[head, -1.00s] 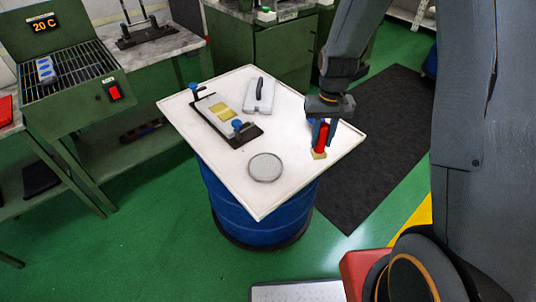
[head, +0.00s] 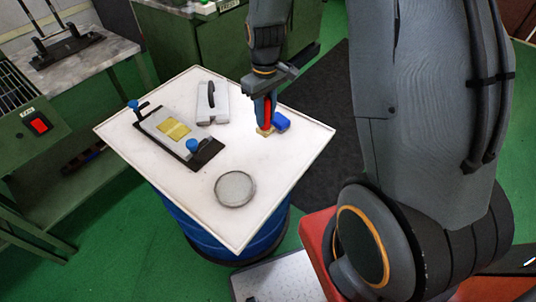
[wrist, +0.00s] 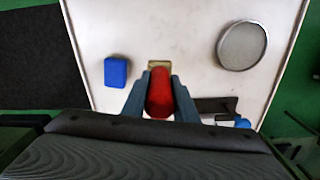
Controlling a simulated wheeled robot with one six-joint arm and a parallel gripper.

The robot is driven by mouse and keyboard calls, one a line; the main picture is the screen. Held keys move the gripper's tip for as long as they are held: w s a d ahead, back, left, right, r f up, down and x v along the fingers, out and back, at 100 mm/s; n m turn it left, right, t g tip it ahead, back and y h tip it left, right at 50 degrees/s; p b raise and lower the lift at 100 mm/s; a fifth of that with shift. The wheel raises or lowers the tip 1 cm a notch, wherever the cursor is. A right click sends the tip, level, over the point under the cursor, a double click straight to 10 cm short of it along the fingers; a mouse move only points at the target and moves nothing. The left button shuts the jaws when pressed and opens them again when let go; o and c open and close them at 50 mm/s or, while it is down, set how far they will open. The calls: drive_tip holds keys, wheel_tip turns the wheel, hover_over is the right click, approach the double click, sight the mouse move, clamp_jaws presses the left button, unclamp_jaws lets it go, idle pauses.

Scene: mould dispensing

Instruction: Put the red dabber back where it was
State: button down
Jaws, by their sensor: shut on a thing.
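My gripper (head: 266,108) is shut on the red dabber (head: 266,118) above the back right part of the white tabletop. The wrist view shows the red dabber (wrist: 160,92) between the two fingers (wrist: 160,88). A tan, square piece (head: 265,131) sits at its lower end, at or close to the tabletop; I cannot tell whether it touches. A blue block (head: 282,122) stands on the table just right of the dabber. In the wrist view the blue block (wrist: 117,72) is left of the fingers, apart from them.
On the white table (head: 290,160) are a round grey dish (head: 235,189), a black-based mould (head: 208,155) with blue knobs and a yellow inset, and a pale handled lid (head: 213,105). The table's right part is clear. A green bench (head: 80,110) stands left.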

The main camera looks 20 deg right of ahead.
drive_tip(key=n, duration=0.3)
drive_tip(key=s+r+n, duration=0.1)
drive_tip(key=shift+a+b, duration=0.25)
drive_tip(key=shift+b, duration=0.1)
drive_tip(key=n, duration=0.2)
drive_tip(key=s+r+n, duration=0.1)
drive_tip(key=n, duration=0.1)
drive_tip(key=shift+s+n+b, duration=0.1)
drive_tip(key=shift+n+b, duration=0.2)
drive_tip(key=shift+b, duration=0.1)
drive_tip(key=shift+s+f+n, duration=0.5)
drive_tip(key=shift+f+n, duration=0.9)
drive_tip(key=shift+n, duration=0.2)
drive_tip(key=shift+s+f+n, duration=0.45)
drive_tip(key=shift+f+n, duration=1)
drive_tip(key=shift+n, duration=0.15)
drive_tip(key=shift+s+f+n, duration=0.5)
drive_tip(key=shift+f+n, duration=0.9)
drive_tip(key=shift+n, duration=0.2)
drive_tip(key=c, duration=1.4)
unclamp_jaws()
drive_tip(key=shift+f, duration=0.15)
